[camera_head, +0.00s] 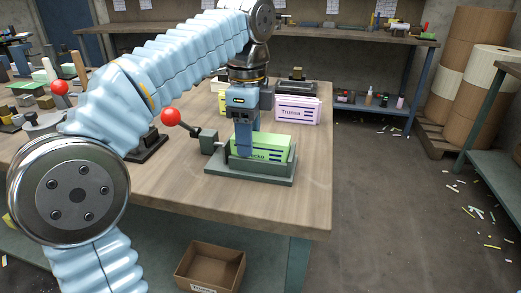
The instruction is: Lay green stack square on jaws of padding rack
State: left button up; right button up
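The green stack (272,146), a block of light green pads with dark print, lies on the grey-green padding rack (225,170) near the table's right front corner. Its lower front edge is at the rack's low front jaw. My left gripper (246,143) points straight down at the left half of the stack. One finger lies in front of the stack's front face. The other finger is hidden, so I cannot tell whether the gripper grips the stack. The stack looks about level and in line with the rack. My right gripper is not in view.
A red-knobbed lever (171,117) sticks out left of the rack. A pink and white stack (298,110) stands behind it. An open cardboard box (210,267) is below the table's front edge. The wooden tabletop (300,205) is bare in front and right of the rack.

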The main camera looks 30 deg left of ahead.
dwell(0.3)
pick_arm(q)
notch_tip(320, 180, up, 2)
jog(key=shift+r+p, duration=0.1)
jog(key=shift+p, duration=0.5)
jog(key=shift+r, duration=1.9)
